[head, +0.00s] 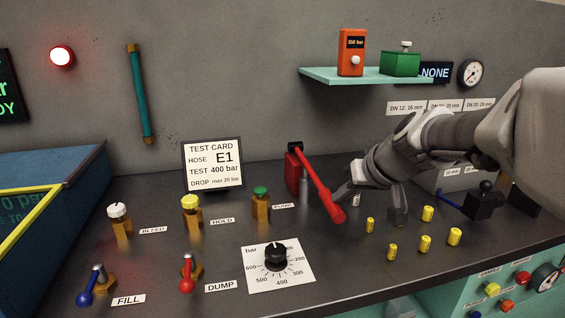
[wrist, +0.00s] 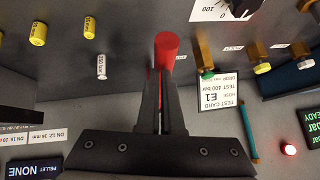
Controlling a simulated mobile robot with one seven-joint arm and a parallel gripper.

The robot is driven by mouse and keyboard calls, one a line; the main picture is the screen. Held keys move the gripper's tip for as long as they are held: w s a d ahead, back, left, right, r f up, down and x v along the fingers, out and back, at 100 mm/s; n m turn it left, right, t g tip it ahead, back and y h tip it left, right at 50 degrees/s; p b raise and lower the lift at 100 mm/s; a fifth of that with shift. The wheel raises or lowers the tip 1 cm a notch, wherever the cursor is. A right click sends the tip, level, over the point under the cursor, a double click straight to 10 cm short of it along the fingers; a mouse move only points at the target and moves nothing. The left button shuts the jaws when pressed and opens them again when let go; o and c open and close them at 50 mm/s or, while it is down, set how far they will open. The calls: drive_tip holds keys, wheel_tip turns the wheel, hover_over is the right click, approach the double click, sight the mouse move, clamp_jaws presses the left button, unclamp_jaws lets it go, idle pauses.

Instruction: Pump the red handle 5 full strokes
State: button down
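The red handle (head: 318,184) runs from the red pump block (head: 292,172) down and forward to the right, its thick grip end low over the bench. My gripper (head: 345,203) reaches in from the right and meets the handle near that grip. In the wrist view the two dark fingers (wrist: 163,100) stand close together, with the red handle (wrist: 166,50) between them and its end showing beyond their tips. The fingers look shut on it, though the contact itself is mostly hidden.
Left of the handle are the green-topped valve (head: 261,203), the black dial (head: 276,256) and the test card (head: 212,165). Several yellow fittings (head: 425,243) stand on the bench to the right. A shelf (head: 340,77) is above. The bench just in front of the handle is clear.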

drive_tip(key=p+v, duration=0.2)
drive_tip(key=v, duration=0.9)
drive_tip(key=shift+s+d+p, duration=0.25)
drive_tip(key=shift+s+p, duration=0.05)
drive_tip(key=shift+s, duration=0.15)
drive_tip(key=shift+r, duration=0.15)
